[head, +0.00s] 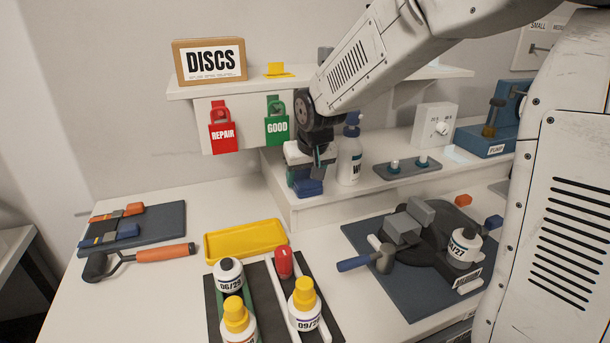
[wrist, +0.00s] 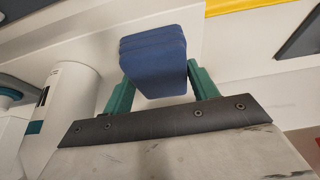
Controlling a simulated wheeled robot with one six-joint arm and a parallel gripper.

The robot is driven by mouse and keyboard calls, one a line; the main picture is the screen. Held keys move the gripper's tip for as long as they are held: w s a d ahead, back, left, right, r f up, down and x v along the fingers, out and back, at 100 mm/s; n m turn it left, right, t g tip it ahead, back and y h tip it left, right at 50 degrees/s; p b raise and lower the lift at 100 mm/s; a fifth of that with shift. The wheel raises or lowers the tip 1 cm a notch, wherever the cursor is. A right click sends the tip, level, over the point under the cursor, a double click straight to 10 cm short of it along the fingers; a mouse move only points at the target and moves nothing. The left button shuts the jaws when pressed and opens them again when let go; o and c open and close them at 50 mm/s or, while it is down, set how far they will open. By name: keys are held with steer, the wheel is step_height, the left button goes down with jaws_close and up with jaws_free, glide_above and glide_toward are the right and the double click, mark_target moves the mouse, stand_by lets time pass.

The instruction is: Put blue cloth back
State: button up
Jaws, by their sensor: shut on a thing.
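A folded blue cloth (head: 309,187) is at the left end of the raised white shelf on the bench in the head view. In the wrist view the blue cloth (wrist: 153,62) sits between the two green fingers. My gripper (head: 305,178) is shut on it and points down; its fingers also show in the wrist view (wrist: 160,92). Whether the cloth touches the shelf below, I cannot tell. My gripper hides part of the cloth in the head view.
A white bottle (head: 350,160) stands just right of my gripper. A grey tray with small vials (head: 408,168) is further right. A yellow tray (head: 245,240) lies on the lower bench in front. Red (head: 223,132) and green (head: 277,124) tags hang behind.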

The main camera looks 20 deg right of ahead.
steer(key=shift+f, duration=0.15)
steer(key=o, duration=1)
steer(key=v, duration=1.2)
steer(key=shift+s+r, duration=0.15)
steer(key=shift+r, duration=0.1)
steer(key=s+d+f+g, duration=0.1)
steer(key=s, duration=0.8)
steer(key=s+d+f+g, duration=0.1)
steer(key=s+f, duration=0.1)
steer(key=s, duration=0.8)
steer(key=s+d+f+g, duration=0.1)
steer(key=s+f, duration=0.1)
steer(key=s, duration=0.8)
steer(key=shift+f, duration=0.2)
